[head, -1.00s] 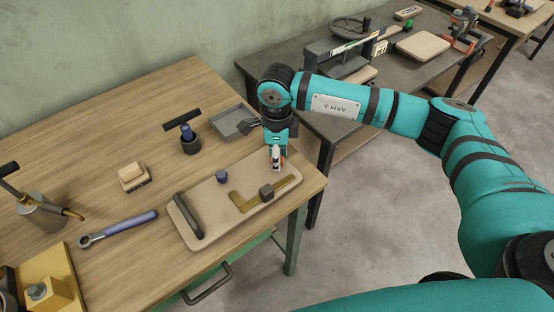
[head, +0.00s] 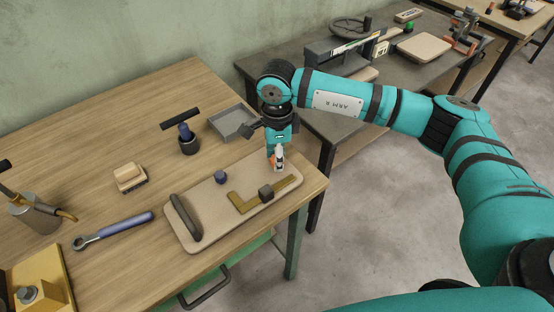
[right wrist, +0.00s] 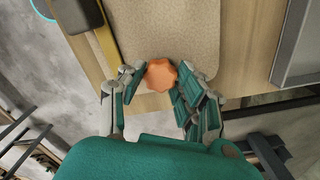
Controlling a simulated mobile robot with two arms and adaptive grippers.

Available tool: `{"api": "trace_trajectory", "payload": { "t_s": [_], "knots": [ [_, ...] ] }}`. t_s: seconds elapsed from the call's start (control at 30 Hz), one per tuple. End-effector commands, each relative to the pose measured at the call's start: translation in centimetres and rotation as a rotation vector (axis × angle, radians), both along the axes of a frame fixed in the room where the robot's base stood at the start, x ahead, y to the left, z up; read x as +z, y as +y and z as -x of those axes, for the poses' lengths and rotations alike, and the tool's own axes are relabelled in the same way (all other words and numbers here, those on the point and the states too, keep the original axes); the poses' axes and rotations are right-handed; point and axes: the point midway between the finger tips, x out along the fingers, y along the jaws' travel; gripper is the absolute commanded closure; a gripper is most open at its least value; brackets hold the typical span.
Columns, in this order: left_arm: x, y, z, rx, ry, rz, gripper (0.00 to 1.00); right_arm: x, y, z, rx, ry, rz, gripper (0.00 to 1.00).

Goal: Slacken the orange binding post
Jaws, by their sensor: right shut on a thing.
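The orange binding post (right wrist: 161,73) shows in the right wrist view as a lobed orange knob near the edge of a beige board (right wrist: 165,25). My right gripper (right wrist: 157,80) is shut on it, with fingers on both sides. In the head view, my right gripper (head: 277,160) points down at the far right end of the same board (head: 215,216), and only a sliver of orange shows by its fingers. The post's base is hidden. My left gripper is not in view.
A grey tray (head: 230,117) lies behind. A blue-handled wrench (head: 118,230) and brush (head: 130,176) lie left.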

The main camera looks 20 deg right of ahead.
Motion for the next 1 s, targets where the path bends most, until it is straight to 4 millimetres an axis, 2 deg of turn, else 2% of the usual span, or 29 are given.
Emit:
{"api": "trace_trajectory", "payload": {
  "t_s": [0.2,0.7,1.0],
  "knots": [
    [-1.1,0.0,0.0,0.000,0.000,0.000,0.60,-0.2,0.0,0.0,0.092,0.001,-0.001,0.90],
    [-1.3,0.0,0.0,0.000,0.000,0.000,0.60,-0.1,0.0,0.1,0.137,0.002,0.000,0.90],
    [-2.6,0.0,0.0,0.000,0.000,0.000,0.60,-0.3,0.0,0.0,0.246,0.002,0.000,0.90]
  ]
}}
